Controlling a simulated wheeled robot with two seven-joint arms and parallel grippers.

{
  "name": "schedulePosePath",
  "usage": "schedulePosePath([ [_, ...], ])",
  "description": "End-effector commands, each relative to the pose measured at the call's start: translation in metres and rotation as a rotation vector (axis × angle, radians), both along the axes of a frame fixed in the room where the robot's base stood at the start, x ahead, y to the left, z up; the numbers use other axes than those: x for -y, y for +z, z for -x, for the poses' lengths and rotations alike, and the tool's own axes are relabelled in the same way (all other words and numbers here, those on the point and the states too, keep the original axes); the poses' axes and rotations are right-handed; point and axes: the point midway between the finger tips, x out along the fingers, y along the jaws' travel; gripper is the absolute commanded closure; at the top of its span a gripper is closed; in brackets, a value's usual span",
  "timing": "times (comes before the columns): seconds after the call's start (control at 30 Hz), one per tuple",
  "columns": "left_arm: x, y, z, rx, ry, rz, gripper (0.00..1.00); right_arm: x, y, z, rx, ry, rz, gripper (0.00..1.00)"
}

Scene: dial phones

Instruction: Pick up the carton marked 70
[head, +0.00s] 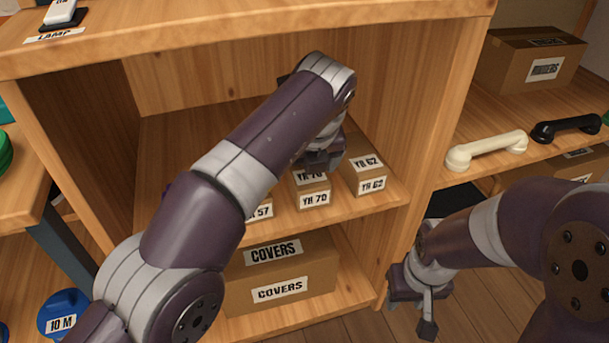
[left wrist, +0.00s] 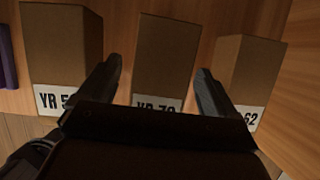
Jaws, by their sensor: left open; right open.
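The carton marked YR 70 (head: 313,195) stands on the middle shelf, between a carton marked YR 57 (head: 259,212) and a carton marked YR 62 (head: 368,178). My left gripper (head: 322,158) is above the YR 70 carton, and my arm hides part of the cartons. In the left wrist view the YR 70 carton (left wrist: 163,60) shows between the two open fingers of the left gripper (left wrist: 160,88); I cannot tell whether they touch it. My right gripper (head: 418,292) is open and empty, low in front of the shelf unit at the right.
The shelf (head: 375,205) has an upright side panel (head: 432,120) close to the YR 62 carton. A COVERS box (head: 280,272) stands on the shelf below. Cream (head: 487,150) and black (head: 566,128) handsets lie on the right shelf. A board (head: 250,45) overhangs the cartons.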

Motion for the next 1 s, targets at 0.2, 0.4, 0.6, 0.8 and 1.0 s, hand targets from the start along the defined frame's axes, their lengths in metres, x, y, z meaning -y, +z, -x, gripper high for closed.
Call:
schedulePosePath([
  [0.2,0.0001,0.0004,0.0001,0.0,0.0,0.0,0.08,0.0,0.0006,-0.0001,0.0,0.0,0.0,0.57],
  [0.4,0.0002,-0.0017,0.0002,0.0,0.0,0.0,0.08,0.0,0.0003,-0.0002,0.0,0.0,0.0,0.57],
  [0.6,0.0002,-0.0041,0.0002,0.0,-0.001,0.0,0.08,0.0,0.0002,-0.0001,0.0,0.0,0.0,0.57],
  [0.8,0.0002,-0.0042,0.0002,0.0,0.0,0.0,0.08,0.0,0.0002,-0.0001,0.0,0.0,0.0,0.57],
  [1.0,0.0002,-0.0042,0.0003,0.0,0.0,0.0,0.72,0.0,0.0002,-0.0001,0.0,0.0,0.0,0.57],
])
